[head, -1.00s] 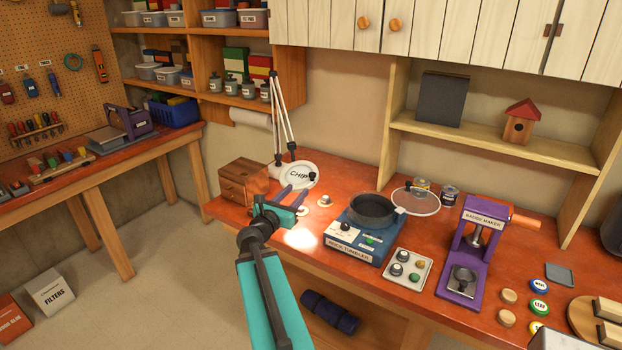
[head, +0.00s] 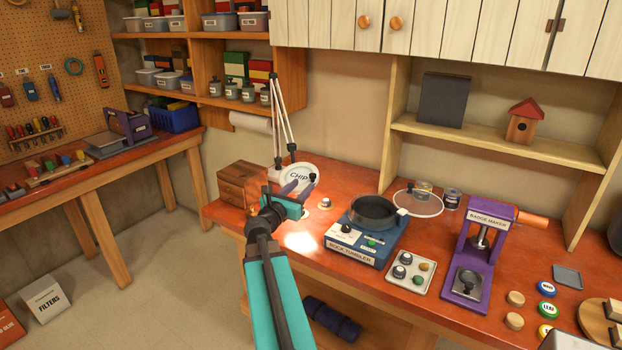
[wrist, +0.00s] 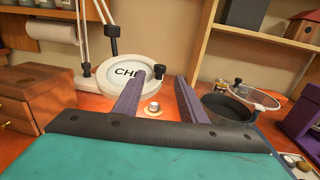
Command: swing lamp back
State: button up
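The magnifier lamp has a round white head (head: 298,172) marked "CHIP" on thin pale arms (head: 284,125), low over the bench. In the wrist view its head (wrist: 125,76) is behind my left finger, and a dark knob (wrist: 159,71) on its right edge shows between my fingers. My gripper (head: 302,192) has purple fingers and is just in front of the head. It is open and empty, with no visible contact. In the wrist view the fingers (wrist: 160,78) are well apart. A small silvery piece on a pale disc (wrist: 152,107) sits on the bench between them.
The blue rock tumbler (head: 352,245) with its dark drum stands right of my gripper, and its clear lid (head: 420,203) lies behind. A wooden drawer box (head: 240,182) is on the left. A stone tray (head: 410,272) and the purple badge maker (head: 470,268) are further right.

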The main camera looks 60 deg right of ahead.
aim_at(311, 177)
jog(key=shift+w+d+p, duration=0.15)
jog(key=shift+d+p, duration=0.3)
jog(key=shift+d, duration=1.1)
jog(key=shift+w+d+p, duration=0.2)
jog(key=shift+d+p, duration=0.25)
jog(key=shift+d, duration=1.05)
jog(key=shift+w+d+p, duration=0.15)
jog(key=shift+d+p, duration=0.3)
jog(key=shift+d, duration=1.1)
